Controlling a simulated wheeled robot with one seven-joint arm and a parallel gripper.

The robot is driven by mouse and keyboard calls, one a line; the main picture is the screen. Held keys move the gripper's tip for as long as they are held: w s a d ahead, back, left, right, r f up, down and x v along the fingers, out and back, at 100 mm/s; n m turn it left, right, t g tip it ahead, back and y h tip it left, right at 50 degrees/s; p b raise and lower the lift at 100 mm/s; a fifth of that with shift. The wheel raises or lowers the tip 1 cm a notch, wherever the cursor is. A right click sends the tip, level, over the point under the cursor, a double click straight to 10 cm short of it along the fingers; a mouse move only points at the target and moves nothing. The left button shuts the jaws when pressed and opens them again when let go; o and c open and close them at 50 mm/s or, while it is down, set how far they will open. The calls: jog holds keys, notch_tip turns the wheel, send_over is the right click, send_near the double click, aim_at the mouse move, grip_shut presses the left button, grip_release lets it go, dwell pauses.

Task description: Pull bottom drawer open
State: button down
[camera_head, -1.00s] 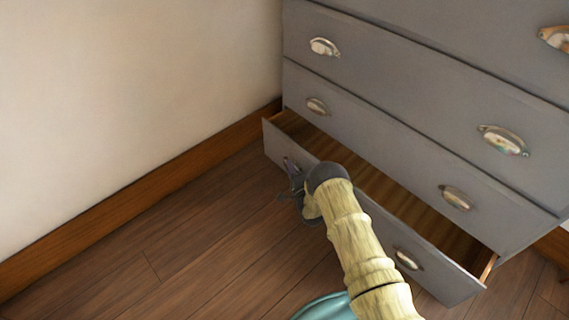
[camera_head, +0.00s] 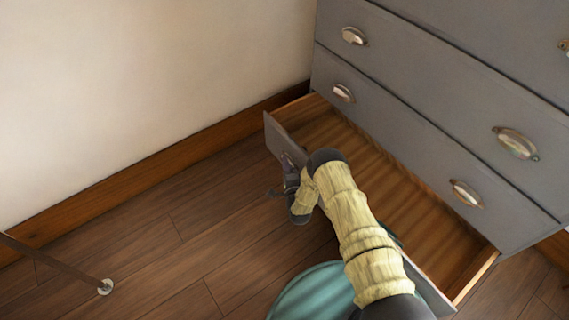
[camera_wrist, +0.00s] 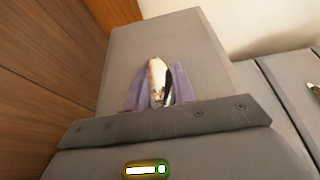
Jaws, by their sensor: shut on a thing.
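The bottom drawer is pulled well out of the grey dresser (camera_head: 425,115). Its wooden inside (camera_head: 400,195) shows bare and empty, and its grey front (camera_head: 279,138) is partly hidden behind my arm. My gripper (camera_head: 289,170) is at the left part of the drawer front, on its outer face. In the wrist view my purple-grey fingers (camera_wrist: 156,92) are closed about the pale metal left handle (camera_wrist: 157,72) of that drawer. The drawer's right handle is hidden behind my arm.
The drawers above are shut, with metal cup handles such as this one (camera_head: 343,93). A cream wall (camera_head: 140,80) with a brown baseboard (camera_head: 150,167) stands at the left. The wooden floor (camera_head: 150,240) there is mostly clear; a thin dark leg (camera_head: 60,262) shows at lower left.

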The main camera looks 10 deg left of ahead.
jog(key=shift+s+f, duration=0.25)
jog(key=shift+f, duration=0.15)
jog(key=c, duration=1.3)
grip_release()
jog(key=shift+w, duration=0.1)
jog(key=shift+r, duration=0.15)
jog(key=p+v, duration=0.7)
jog(key=v, duration=1)
jog(key=shift+d, duration=0.1)
